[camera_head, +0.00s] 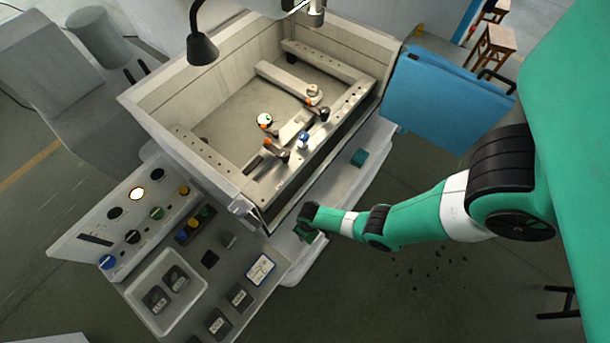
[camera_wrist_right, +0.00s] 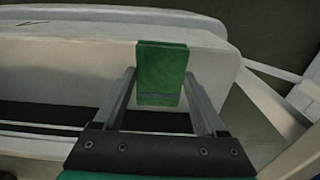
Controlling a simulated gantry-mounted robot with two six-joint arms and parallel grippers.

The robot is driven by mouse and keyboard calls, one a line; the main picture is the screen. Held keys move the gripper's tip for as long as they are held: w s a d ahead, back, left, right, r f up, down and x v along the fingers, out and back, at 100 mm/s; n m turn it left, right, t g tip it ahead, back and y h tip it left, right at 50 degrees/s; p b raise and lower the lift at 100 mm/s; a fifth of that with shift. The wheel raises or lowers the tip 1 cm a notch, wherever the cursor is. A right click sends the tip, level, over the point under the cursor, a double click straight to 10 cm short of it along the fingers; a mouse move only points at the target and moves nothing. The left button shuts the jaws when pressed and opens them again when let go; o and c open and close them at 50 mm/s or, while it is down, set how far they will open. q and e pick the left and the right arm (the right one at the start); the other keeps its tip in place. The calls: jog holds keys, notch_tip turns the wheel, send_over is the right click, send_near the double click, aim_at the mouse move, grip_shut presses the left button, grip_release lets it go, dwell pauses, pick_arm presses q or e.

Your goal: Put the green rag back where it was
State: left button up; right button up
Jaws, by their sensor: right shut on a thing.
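The green rag (camera_wrist_right: 162,70) is a folded, flat green piece between the two fingers of my right gripper (camera_wrist_right: 165,92) in the right wrist view. The fingers are shut on it. It is over the pale front ledge of the machine; I cannot tell whether it touches the ledge. In the head view my right gripper (camera_head: 305,231) is at that ledge, near the tank's front corner, and the rag is mostly hidden there. My left gripper is not in view.
A small teal item (camera_head: 360,157) lies further right along the ledge (camera_head: 338,188). The open tank (camera_head: 222,110) holds clamps and parts. The control panel (camera_head: 130,222) and a white tray (camera_head: 143,275) are at left. A blue door (camera_head: 440,100) stands at right.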

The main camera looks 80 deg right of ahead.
jog(key=shift+w+d+f, duration=0.25)
jog(key=shift+d+f, duration=0.15)
jog(key=shift+f, duration=0.35)
jog(key=shift+w+d, duration=0.1)
jog(key=shift+w, duration=0.05)
jog(key=f+b, duration=0.2)
jog(key=b, duration=0.1)
jog(key=f+b, duration=0.1)
jog(key=shift+w+d+f, duration=0.2)
jog(key=shift+d+f, duration=0.1)
jog(key=shift+f, duration=0.1)
jog(key=shift+f+b, duration=0.2)
jog(key=shift+b, duration=0.15)
jog(key=shift+r, duration=0.25)
jog(key=shift+f, duration=0.2)
jog(key=o, duration=1.2)
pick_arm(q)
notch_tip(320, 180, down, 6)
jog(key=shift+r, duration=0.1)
pick_arm(e)
jog(key=shift+o, duration=0.2)
